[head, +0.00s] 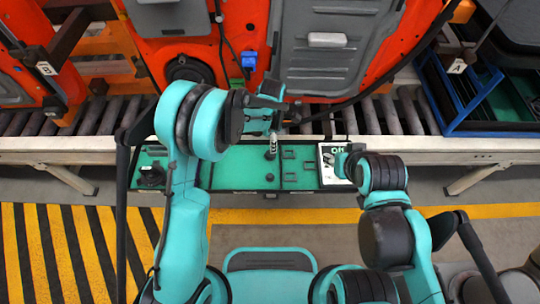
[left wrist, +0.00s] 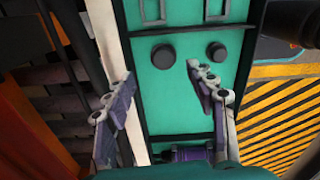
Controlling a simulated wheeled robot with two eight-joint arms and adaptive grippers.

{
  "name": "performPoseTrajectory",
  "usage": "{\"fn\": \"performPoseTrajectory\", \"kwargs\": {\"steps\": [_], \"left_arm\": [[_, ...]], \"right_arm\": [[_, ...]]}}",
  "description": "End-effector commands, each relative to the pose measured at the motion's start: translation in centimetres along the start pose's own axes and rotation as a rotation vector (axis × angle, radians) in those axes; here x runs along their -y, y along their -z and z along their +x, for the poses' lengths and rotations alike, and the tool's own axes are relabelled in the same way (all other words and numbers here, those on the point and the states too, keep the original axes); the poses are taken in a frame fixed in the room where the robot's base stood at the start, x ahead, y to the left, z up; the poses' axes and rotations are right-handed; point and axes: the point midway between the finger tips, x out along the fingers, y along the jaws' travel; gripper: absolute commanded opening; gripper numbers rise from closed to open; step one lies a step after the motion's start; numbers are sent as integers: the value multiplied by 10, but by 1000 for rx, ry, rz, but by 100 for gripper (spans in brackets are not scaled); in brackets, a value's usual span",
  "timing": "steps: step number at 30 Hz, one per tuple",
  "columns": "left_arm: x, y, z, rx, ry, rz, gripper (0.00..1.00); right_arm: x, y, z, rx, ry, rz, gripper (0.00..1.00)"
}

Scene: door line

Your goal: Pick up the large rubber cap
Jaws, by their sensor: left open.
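Two round black caps stand side by side on the teal tray (left wrist: 175,105) in the left wrist view. The left cap (left wrist: 163,57) looks slightly larger than the right cap (left wrist: 216,51). My left gripper (left wrist: 160,75) is open and empty, its fingers spread over the tray. The left cap shows between and just beyond the fingertips; the right cap is beyond the right finger. In the head view my left gripper (head: 270,130) hangs over the middle of the tray and partly hides it. My right gripper (head: 345,158) is by the tray's right end, its fingers unclear.
The tray lies along a roller conveyor (head: 390,112). An orange door (head: 205,60) with grey panels stands behind it. A white card marked OK (head: 328,165) is at the tray's right end. A dark round part (head: 151,175) sits at its left end. A blue-edged crate (head: 470,100) stands right.

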Motion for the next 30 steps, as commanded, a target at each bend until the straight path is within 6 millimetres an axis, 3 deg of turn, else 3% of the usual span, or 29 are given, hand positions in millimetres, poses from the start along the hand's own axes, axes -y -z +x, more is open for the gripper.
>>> {"fn": "performPoseTrajectory", "kwargs": {"steps": [17,25,30], "left_arm": [[5,3,74,-1,1,-6,56],[5,3,76,-1,1,-6,56],[5,3,76,-1,1,-6,15]], "right_arm": [[0,-19,26,0,0,0,40],[0,-18,26,0,0,0,40],[0,-18,26,0,0,0,40]]}}
